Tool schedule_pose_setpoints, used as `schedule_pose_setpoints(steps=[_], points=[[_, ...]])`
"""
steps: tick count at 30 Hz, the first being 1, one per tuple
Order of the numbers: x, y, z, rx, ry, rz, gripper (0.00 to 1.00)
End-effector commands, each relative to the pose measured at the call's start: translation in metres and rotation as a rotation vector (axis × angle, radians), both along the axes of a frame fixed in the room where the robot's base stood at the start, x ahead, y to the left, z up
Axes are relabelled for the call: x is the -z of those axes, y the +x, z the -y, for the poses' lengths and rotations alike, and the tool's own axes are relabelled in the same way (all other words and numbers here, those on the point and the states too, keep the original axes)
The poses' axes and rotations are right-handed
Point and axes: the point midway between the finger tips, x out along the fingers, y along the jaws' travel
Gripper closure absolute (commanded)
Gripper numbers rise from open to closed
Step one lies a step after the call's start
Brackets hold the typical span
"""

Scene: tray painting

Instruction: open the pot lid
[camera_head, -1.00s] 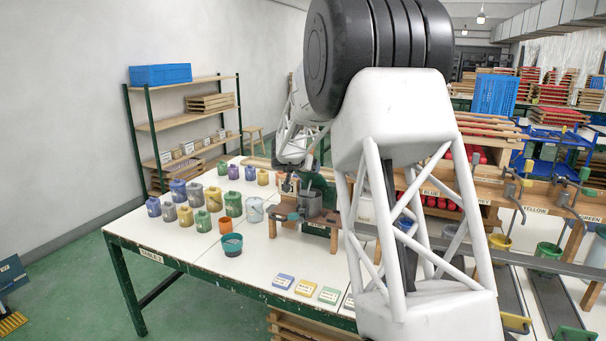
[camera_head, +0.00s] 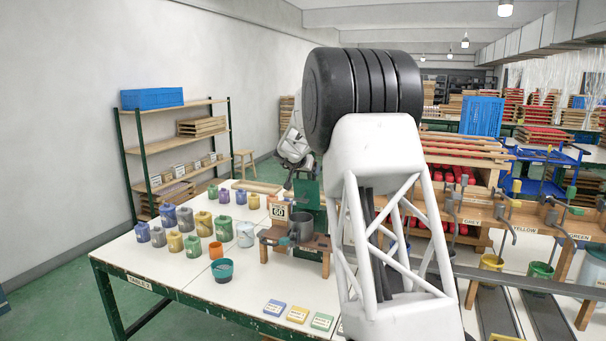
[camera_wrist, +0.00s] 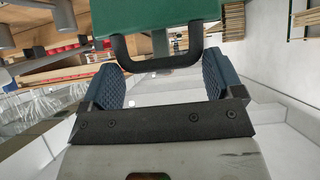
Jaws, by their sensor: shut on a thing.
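A grey pot (camera_head: 301,229) stands on a small wooden stand (camera_head: 322,243) on the white table. A green panel (camera_head: 307,192), which looks like the lid, stands upright behind and above the pot. In the wrist view the green lid (camera_wrist: 165,14) is at the top, with a black U-shaped handle (camera_wrist: 165,65) pointing toward me. My gripper (camera_wrist: 148,84) has its blue ribbed pads at both ends of this handle and is shut on it.
Several coloured paint jars (camera_head: 189,216) and an orange cup (camera_head: 216,250) stand left of the pot. A sign reading 60 (camera_head: 278,212) is beside the pot. Coloured cards (camera_head: 297,314) lie near the front edge; the table between is clear.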

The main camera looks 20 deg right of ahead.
Motion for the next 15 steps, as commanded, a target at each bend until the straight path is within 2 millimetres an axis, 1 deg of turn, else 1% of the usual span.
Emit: schedule_pose_setpoints(steps=[1, 15], points=[[-0.002, 0.0, 0.01, 0.009, 0.006, -0.006, 0.56], [-0.005, 0.023, 0.033, 0.012, 0.054, -0.055, 0.57]])
